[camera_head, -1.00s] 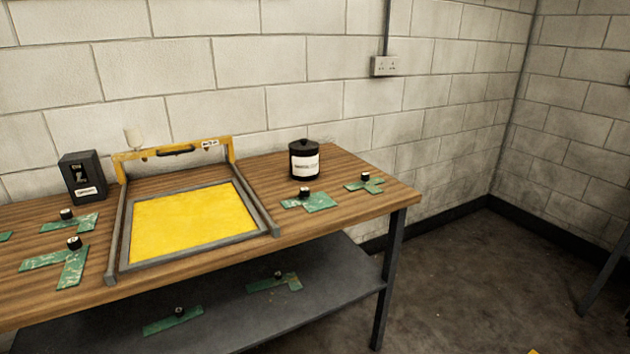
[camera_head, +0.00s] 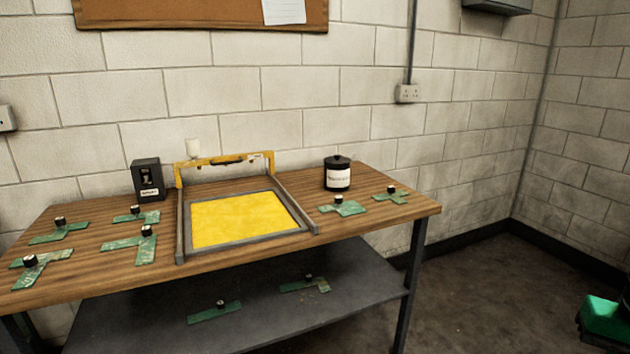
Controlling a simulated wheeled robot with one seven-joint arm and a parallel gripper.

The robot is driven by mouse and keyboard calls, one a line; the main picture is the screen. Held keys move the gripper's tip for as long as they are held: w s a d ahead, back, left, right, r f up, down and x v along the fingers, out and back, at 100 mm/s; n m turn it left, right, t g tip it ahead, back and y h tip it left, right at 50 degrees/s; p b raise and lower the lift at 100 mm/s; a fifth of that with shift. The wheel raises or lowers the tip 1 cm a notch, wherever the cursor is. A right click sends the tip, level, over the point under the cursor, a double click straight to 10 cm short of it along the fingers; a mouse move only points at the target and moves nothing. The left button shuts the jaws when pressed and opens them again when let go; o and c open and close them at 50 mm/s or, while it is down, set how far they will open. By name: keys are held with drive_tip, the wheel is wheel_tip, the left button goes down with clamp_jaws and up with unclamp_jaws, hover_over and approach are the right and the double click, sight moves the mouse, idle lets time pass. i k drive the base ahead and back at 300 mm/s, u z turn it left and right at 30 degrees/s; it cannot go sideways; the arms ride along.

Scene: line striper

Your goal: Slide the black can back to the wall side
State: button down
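The black can (camera_head: 337,174) has a white label and a black lid with a knob. It stands upright on the wooden bench (camera_head: 130,272), right of the yellow-framed striper, with some bare wood between it and the block wall. A green piece with a black knob (camera_head: 343,208) lies just in front of the can. My gripper is not in this view.
The striper (camera_head: 246,238) has a yellow bed, grey rails and a yellow bridge. A dark box (camera_head: 148,180) stands left of it. Several green knobbed pieces lie on the bench and lower shelf (camera_head: 250,320). Open floor (camera_head: 480,290) lies right; a green object (camera_head: 604,320) shows at the right edge.

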sight(336, 178)
drive_tip(key=u, duration=0.15)
drive_tip(key=i, duration=1)
drive_tip(key=z, duration=0.05)
